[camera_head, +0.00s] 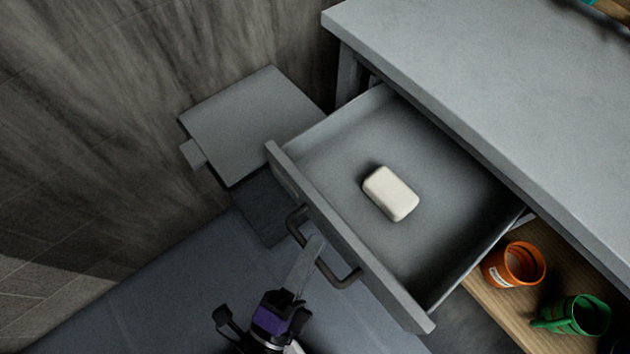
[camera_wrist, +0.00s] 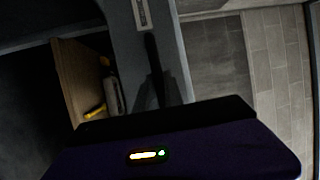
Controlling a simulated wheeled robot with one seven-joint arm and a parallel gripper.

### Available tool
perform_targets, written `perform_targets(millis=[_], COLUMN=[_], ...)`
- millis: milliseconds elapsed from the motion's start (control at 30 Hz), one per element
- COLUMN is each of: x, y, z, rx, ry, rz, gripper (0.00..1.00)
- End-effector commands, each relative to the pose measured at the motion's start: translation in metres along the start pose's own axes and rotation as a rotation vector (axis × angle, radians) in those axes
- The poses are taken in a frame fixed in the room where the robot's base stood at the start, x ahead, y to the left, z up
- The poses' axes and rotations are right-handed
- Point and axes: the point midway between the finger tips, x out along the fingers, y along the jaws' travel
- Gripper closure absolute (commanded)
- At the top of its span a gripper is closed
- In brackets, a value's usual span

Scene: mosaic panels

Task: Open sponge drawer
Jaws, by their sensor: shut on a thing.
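The drawer (camera_head: 345,255) is pulled well out from under the grey worktop, and its inside shows. A pale sponge (camera_head: 391,193) lies on the drawer floor near the middle. The dark bar handle (camera_head: 347,280) is on the drawer front. My gripper (camera_head: 313,245) reaches up from below to the handle and is shut on it, near its middle. The fingertips partly cover the bar. In the wrist view, the purple gripper body fills the bottom, and the contact with the handle is hard to make out.
The grey worktop (camera_head: 480,80) overhangs the drawer. An orange pot (camera_head: 514,264) and a green watering can (camera_head: 575,315) stand on a wooden shelf (camera_head: 490,290) at the lower right. A grey flat-topped piece (camera_head: 255,120) stands left of the drawer by the wall. Floor at lower left is clear.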

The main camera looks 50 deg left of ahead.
Motion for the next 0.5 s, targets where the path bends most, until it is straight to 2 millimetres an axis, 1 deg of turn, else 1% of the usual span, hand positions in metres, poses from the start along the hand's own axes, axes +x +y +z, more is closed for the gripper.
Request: perform_targets(millis=[100, 133, 200, 233, 500], x=[-0.0001, -0.0001, 0.0000, 0.0000, 0.0001], y=[0.0010, 0.0010, 0.0009, 0.0009, 0.0004], z=[-0.0006, -0.0006, -0.0006, -0.0005, -0.0002], rx=[0.000, 0.000, 0.000, 0.000, 0.000], ry=[0.001, 0.001, 0.001, 0.001, 0.000], rz=[0.002, 0.002, 0.002, 0.002, 0.001], gripper=[1.00, 0.83, 0.70, 0.66, 0.66])
